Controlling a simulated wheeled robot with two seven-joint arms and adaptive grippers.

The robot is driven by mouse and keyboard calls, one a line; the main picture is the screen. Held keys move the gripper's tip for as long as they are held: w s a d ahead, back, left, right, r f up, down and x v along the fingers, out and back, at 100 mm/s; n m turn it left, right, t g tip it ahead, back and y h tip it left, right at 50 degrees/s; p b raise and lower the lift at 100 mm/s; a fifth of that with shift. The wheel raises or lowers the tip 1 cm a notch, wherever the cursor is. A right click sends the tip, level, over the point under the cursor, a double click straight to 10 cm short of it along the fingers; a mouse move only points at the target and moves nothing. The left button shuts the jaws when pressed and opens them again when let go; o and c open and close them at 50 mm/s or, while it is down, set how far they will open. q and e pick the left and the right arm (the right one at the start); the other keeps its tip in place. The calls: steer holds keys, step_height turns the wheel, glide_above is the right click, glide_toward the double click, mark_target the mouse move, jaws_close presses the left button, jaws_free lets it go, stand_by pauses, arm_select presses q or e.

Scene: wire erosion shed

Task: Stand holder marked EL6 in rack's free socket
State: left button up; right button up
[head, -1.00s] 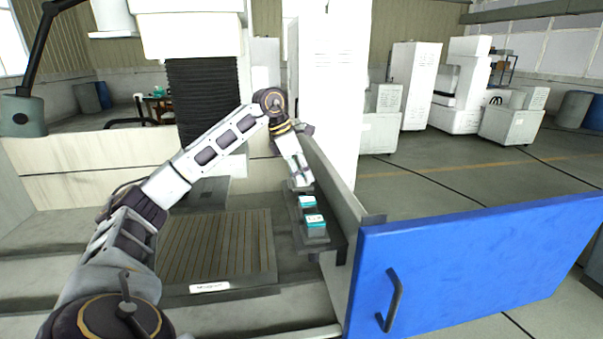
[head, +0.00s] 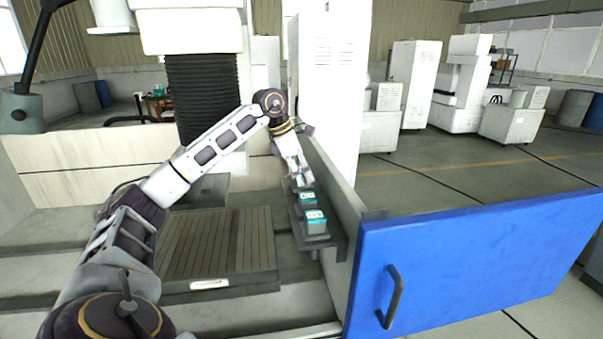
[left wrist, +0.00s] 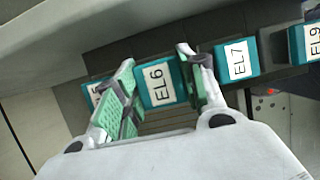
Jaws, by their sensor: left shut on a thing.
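The EL6 holder (left wrist: 158,84), a teal block with a white label, is between the fingers of my left gripper (left wrist: 163,90) in the left wrist view. The gripper is shut on it. EL6 is in line with the row of holders on the grey rack; whether its foot is seated in a socket cannot be told. In the head view my left gripper (head: 303,182) is over the far part of the rack (head: 318,243), and EL6 is not clearly distinguishable there. The EL7 holder (left wrist: 237,60) is right of EL6. My right gripper is not in view.
The EL9 holder (left wrist: 311,41) is further right, past a grey gap. Another holder (left wrist: 98,92) is partly hidden behind the left finger. The rack lies between a slatted plate (head: 217,245) and a pale wall (head: 333,190). A blue door (head: 480,265) is at the right.

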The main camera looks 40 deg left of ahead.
arm_select(q)
steer(key=shift+f+b, duration=0.55)
steer(key=shift+f, duration=0.3)
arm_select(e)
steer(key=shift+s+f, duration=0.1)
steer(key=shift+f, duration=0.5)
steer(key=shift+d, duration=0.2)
arm_select(q)
steer(key=shift+f, duration=0.4)
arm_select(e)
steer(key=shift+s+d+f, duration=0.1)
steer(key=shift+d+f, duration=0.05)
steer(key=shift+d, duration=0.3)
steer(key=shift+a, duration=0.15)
arm_select(q)
steer(key=o, duration=1.4)
steer(key=shift+f, duration=0.1)
